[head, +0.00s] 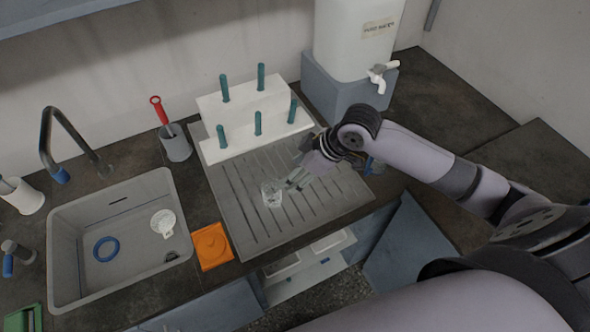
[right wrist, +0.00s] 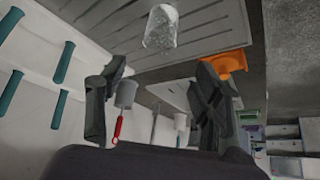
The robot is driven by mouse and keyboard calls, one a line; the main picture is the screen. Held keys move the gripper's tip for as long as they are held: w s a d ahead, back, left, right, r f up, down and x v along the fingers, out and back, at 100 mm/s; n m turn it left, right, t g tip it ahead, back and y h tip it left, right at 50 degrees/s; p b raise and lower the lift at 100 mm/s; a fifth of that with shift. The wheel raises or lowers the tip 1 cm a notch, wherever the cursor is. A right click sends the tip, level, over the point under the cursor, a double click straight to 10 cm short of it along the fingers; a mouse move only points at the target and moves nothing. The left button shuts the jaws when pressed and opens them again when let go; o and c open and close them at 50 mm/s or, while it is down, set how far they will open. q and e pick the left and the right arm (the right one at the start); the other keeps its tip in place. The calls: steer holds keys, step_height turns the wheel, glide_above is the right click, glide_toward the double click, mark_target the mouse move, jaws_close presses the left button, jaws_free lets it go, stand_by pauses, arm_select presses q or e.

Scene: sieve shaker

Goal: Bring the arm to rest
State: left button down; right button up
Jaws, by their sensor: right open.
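My right arm reaches in from the right in the head view. Its gripper (head: 295,181) is open over the grooved drainboard (head: 335,190). A small clear glass beaker (head: 272,194) stands on the drainboard just left of the fingertips. In the right wrist view the open jaws (right wrist: 160,85) have nothing between them, and the beaker (right wrist: 160,28) is seen apart from the fingers, at the top of the picture. Whether a finger touches it is hard to tell in the head view. My left gripper is out of sight.
A white peg rack (head: 255,110) with teal pegs stands behind the drainboard. A white water tank (head: 352,40) with a tap is at the back right. An orange item (head: 211,246) lies beside the sink (head: 75,230), which holds a blue ring (head: 106,249). The right counter is largely clear.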

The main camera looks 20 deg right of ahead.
stand_by(0.3)
steer(key=s+a+f+m, duration=0.2)
steer(key=s+a+f, duration=0.3)
steer(key=s, duration=0.4)
steer(key=s+d+f+m+g+h, duration=0.15)
steer(key=s+d+m+h, duration=0.3)
steer(key=s, duration=0.65)
step_height(320, 180, down, 30)
steer(key=s+d+b, duration=0.1)
steer(key=s+b, duration=0.1)
steer(key=s, duration=0.1)
steer(key=s+d+f+g, duration=0.2)
steer(key=s+d+f, duration=0.1)
steer(key=s+f, duration=1.2)
steer(key=shift+s+f+b, duration=0.2)
steer(key=shift+s+b, duration=0.15)
steer(key=shift+b, duration=0.05)
steer(key=shift+d, duration=0.1)
